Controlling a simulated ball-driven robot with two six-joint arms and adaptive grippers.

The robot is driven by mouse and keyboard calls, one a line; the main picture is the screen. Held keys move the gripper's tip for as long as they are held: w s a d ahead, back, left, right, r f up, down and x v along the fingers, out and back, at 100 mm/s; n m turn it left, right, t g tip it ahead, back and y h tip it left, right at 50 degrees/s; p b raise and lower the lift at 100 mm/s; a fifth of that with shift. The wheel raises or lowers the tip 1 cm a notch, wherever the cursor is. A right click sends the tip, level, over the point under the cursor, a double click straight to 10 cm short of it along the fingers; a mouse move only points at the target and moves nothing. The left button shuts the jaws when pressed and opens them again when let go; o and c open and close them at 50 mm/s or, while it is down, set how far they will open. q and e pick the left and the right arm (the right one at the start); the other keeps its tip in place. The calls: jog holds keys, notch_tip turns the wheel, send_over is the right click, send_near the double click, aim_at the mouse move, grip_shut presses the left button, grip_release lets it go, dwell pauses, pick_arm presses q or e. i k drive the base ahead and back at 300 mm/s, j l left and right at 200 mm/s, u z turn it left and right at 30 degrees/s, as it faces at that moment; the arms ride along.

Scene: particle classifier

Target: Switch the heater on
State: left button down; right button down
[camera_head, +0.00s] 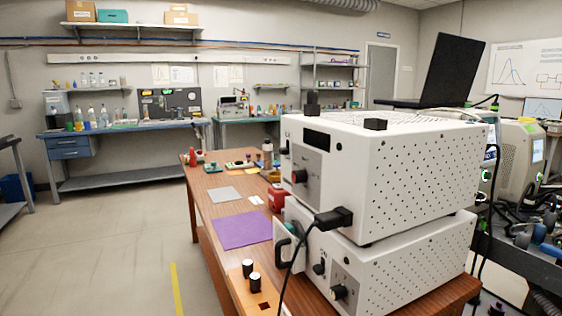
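Two white perforated box units stand stacked on the wooden table at the right of the head view. The upper unit (405,175) has a grey front panel with a black knob (299,176) and a dark display (317,139). The lower unit (400,262) has a small black knob (319,268), a dark knob with a bright face (338,292) and a black handle (284,247) at its front. A black plug (334,217) with a cable sits between them. I cannot tell which unit is the heater or whether it is on. Neither gripper is in view.
The wooden table (213,207) carries a purple mat (243,230), a grey sheet (224,194), a red item (276,198) and two black cylinders on an orange plate (262,298). A black laptop (450,70) stands on the upper unit. The floor at left is clear.

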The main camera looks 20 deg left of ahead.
aim_at(283, 151)
jog(key=i+j+z, duration=0.1)
jog(key=j, duration=0.85)
jog(key=i+j, duration=0.2)
jog(key=j, duration=0.8)
jog(key=i+j+z, duration=0.15)
jog(key=j, duration=1.8)
jog(key=i+z, duration=0.05)
jog(key=i, duration=0.05)
